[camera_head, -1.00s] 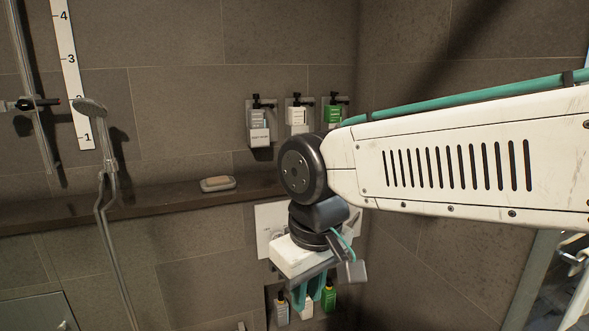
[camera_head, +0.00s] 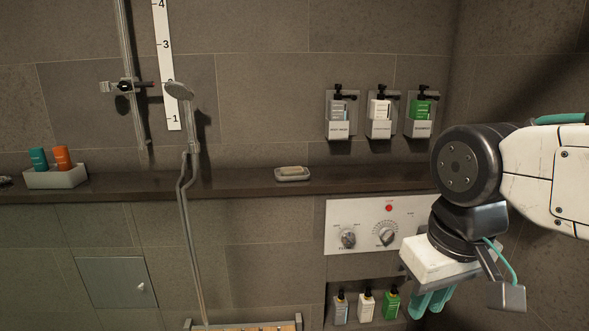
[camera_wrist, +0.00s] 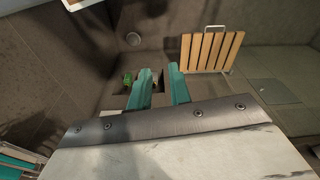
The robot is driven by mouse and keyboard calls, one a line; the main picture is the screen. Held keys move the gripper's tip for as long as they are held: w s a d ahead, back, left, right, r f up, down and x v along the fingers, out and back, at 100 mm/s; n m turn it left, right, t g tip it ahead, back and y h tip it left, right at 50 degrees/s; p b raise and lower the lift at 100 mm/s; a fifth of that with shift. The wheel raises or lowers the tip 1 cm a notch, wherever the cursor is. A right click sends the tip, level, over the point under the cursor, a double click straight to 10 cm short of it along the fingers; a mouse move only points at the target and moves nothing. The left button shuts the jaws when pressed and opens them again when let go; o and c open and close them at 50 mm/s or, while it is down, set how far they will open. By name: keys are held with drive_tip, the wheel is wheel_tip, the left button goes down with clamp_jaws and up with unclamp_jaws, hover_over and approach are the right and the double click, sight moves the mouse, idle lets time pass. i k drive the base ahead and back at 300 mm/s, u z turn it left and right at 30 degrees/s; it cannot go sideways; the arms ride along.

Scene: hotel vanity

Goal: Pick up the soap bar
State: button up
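The soap bar (camera_head: 292,170) is pale and lies on a small light dish (camera_head: 293,177) on the dark wall ledge, near the middle of the head view. My gripper (camera_head: 432,303) hangs at the lower right of the head view, below the ledge and well right of the soap. In the wrist view my gripper (camera_wrist: 164,84) shows two teal fingers with a gap between them and nothing held. The soap is not seen in the wrist view.
The ledge (camera_head: 240,184) runs along the wall. A tray (camera_head: 57,178) with two bottles stands at its left. A shower hose (camera_head: 186,230) hangs left of the soap. Three dispensers (camera_head: 380,115) hang above right. A control panel (camera_head: 372,227) and a niche with bottles (camera_head: 366,305) sit below.

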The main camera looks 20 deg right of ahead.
sight(289, 171)
drive_tip(key=z, duration=0.8)
drive_tip(key=k, duration=1.35)
drive_tip(key=u, duration=0.85)
drive_tip(key=i, duration=1.65)
